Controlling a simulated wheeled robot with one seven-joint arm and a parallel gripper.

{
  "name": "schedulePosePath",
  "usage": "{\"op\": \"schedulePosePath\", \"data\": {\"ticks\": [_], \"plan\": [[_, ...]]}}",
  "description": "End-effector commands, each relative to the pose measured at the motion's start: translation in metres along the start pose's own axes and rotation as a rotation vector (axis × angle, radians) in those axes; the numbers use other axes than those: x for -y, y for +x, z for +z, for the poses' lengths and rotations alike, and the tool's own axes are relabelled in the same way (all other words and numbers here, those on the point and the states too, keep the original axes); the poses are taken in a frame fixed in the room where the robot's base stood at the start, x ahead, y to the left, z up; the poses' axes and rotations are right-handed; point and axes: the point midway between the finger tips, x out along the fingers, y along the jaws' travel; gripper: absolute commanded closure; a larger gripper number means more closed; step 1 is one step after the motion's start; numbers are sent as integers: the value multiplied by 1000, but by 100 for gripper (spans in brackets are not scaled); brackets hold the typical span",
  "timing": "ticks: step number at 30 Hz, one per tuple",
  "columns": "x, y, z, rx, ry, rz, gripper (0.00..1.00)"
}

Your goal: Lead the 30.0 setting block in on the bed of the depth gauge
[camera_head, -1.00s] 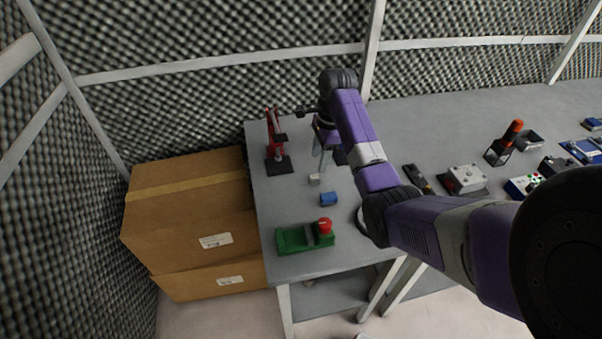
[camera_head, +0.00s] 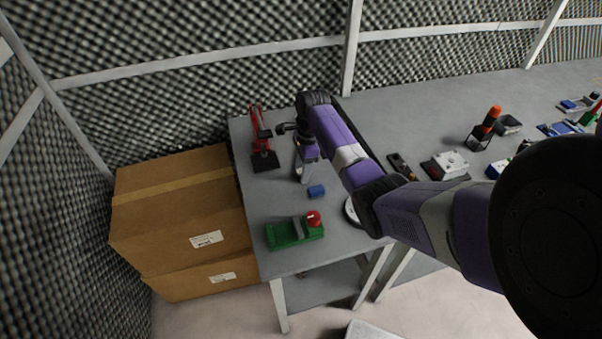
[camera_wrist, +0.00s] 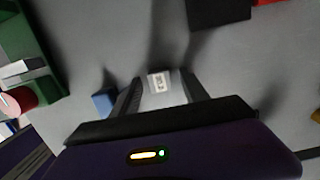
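The 30.0 setting block (camera_wrist: 157,83) is small and pale, with a printed label. In the wrist view it lies between the two dark fingers of my gripper (camera_wrist: 162,85); whether they press on it is unclear. In the head view my gripper (camera_head: 302,180) is low over the grey table and hides the block. A red stand on a dark base (camera_head: 264,161), at the table's back left, looks like the depth gauge. The base also shows at the top of the wrist view (camera_wrist: 218,10). I see nothing on the base.
A green fixture with a red knob (camera_head: 290,234) stands at the front left. Cardboard boxes (camera_head: 180,210) stand left of the table. Several devices are farther right. The tabletop between gripper and stand looks clear.

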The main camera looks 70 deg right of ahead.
Motion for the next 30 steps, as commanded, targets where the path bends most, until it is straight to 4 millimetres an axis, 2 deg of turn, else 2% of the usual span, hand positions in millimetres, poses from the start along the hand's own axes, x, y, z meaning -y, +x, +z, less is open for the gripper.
{"op": "schedulePosePath", "data": {"ticks": [1,8,22,26,30], "plan": [[0,0,0,0,0,0,55],[0,0,0,0,0,0,100],[1,-6,1,1,-1,-2,100],[1,-17,3,1,-2,-3,100],[2,-42,6,1,-2,-5,100]]}}
